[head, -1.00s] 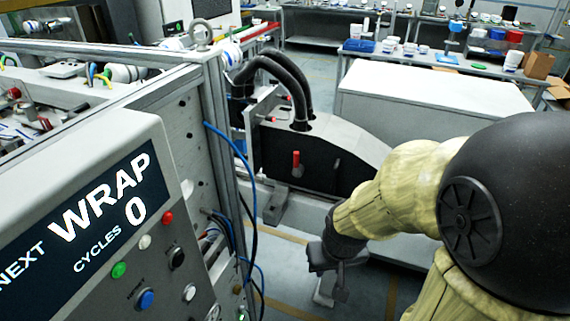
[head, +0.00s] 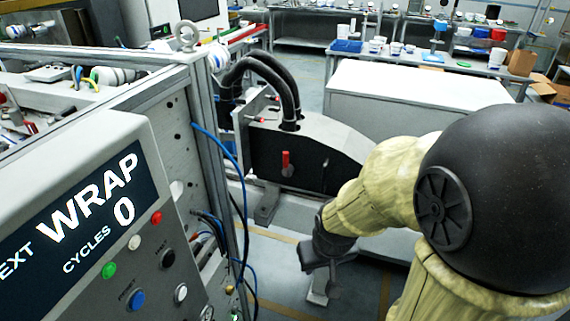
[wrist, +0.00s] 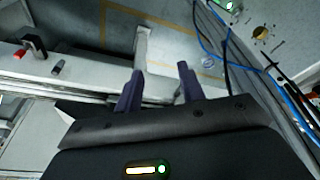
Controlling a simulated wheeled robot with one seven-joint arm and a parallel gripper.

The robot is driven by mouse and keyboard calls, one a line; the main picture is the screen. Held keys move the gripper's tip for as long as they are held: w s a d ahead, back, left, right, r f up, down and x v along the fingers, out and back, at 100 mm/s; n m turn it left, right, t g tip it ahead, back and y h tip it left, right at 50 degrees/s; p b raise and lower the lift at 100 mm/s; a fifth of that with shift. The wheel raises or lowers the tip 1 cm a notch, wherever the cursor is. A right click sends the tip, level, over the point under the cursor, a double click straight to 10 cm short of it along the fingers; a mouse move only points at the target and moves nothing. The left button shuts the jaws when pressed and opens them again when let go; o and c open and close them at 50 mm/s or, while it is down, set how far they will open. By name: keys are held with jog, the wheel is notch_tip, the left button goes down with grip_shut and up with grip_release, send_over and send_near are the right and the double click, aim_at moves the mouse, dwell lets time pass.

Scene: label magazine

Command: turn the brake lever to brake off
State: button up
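A red-handled lever (head: 286,161) stands upright on the dark side panel of a grey housing, left of my arm in the head view. I take it for the brake lever; no brake label is readable. My gripper (head: 322,270) hangs low, below and to the right of the lever and apart from it. In the wrist view my gripper (wrist: 158,84) has its two dark fingers well apart with nothing between them. A small red-tipped part (wrist: 57,67) shows at the left there; I cannot tell if it is the same lever.
A control panel (head: 130,255) reading "WRAP" and "CYCLES 0" stands at the left. Blue cables (head: 226,150) hang beside the machine frame. A white-topped cabinet (head: 410,85) stands behind my arm. Open floor (head: 270,270) lies between the machine and my gripper.

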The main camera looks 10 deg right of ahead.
aim_at(287, 158)
jog(key=w+d+f+n+t+h+b, duration=0.1)
jog(key=w+d+f+n+t, duration=0.15)
jog(key=w+n, duration=0.35)
jog(key=w+d+f+n+t+b, duration=0.1)
jog(key=w+f+n+t, duration=0.15)
jog(key=w+n, duration=0.35)
jog(key=w+d+f+n+t+h+b, duration=0.1)
jog(key=w+d+n+t, duration=0.2)
jog(key=w, duration=0.5)
jog(key=w+a+r+n+t+y+b, duration=0.1)
jog(key=w+a+n+t, duration=0.1)
jog(key=n, duration=0.8)
jog(key=w+a+r+n+t+y+b, duration=0.2)
jog(key=w+n+t, duration=0.3)
jog(key=n, duration=0.6)
jog(key=shift+w+a, duration=0.5)
jog(key=shift+a, duration=0.05)
jog(key=w+p, duration=0.1)
jog(key=w, duration=0.4)
jog(key=w+p, duration=0.1)
jog(key=w, duration=0.5)
jog(key=w+a+p, duration=0.1)
jog(key=w, duration=0.5)
jog(key=shift+w+f+p, duration=0.1)
jog(key=shift+w+p, duration=0.1)
jog(key=shift+p, duration=0.2)
